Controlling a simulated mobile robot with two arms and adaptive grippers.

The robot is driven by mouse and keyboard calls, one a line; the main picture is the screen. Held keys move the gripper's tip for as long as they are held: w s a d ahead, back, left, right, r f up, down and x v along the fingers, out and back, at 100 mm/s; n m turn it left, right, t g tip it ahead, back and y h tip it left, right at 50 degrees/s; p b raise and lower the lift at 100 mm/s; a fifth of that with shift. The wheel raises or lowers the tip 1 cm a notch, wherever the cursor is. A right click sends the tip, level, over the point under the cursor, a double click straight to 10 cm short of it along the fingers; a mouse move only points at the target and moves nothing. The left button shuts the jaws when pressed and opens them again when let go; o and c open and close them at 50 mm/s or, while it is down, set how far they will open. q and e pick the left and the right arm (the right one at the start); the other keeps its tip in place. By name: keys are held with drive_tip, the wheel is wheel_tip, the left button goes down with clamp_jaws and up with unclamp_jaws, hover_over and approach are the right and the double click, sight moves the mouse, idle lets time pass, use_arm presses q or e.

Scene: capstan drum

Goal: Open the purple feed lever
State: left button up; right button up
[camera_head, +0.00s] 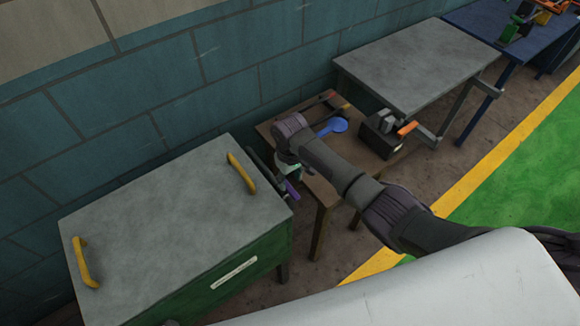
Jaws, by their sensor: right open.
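The purple feed lever (292,189) is a small purple bar at the near left edge of a low brown table, close to the green chest's right side. My right arm reaches in from the right across the brown table. My right gripper (284,171) is open, pointing down right beside the lever. The wrist hides much of the mechanism around the lever, and I cannot tell whether the fingers touch it. My left gripper is not in view.
A green chest (236,252) with a grey lid and yellow handles stands at the left. The brown table (325,190) also holds a blue round part (334,126) and a dark box (379,140). A grey-topped table (415,62) stands behind. Green floor lies right.

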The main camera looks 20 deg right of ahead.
sight(290, 189)
wheel_tip(290, 189, up, 8)
drive_tip(key=shift+f, duration=0.2)
idle(0.4)
